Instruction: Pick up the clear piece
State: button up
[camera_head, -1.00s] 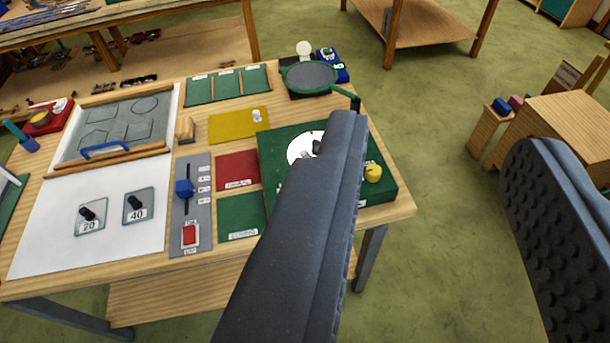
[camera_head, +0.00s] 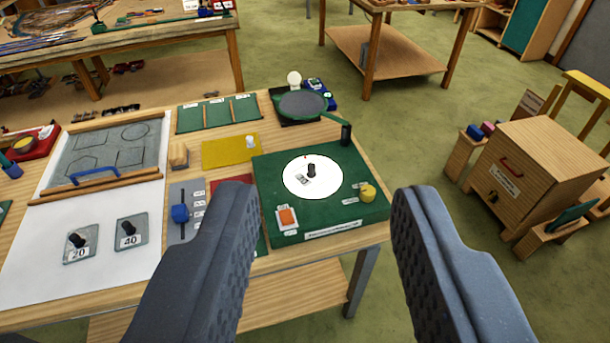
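A green box (camera_head: 270,187) with a white disc (camera_head: 293,186) on top stands at the table's right front. On the disc is a dark upright knob (camera_head: 311,166) with a small label at its foot; any clear plate under it cannot be made out. Two pale, see-through-looking plates with dark knobs lie on white paper at the left: one labelled 20 (camera_head: 82,247) and one labelled 40 (camera_head: 131,232). I cannot tell which is the clear piece. My gripper (camera_head: 323,193) is open and empty, its fingers either side of the green box in the picture, nearer the camera.
The wooden table (camera_head: 185,142) also holds a yellow mat (camera_head: 226,152), a grey panel with a blue slider (camera_head: 180,213), a dark round plate with a handle (camera_head: 302,103), and a bulb (camera_head: 294,78). A wooden cabinet (camera_head: 525,165) stands right. Green floor lies between.

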aim_at(310, 177)
jog(key=i, duration=1)
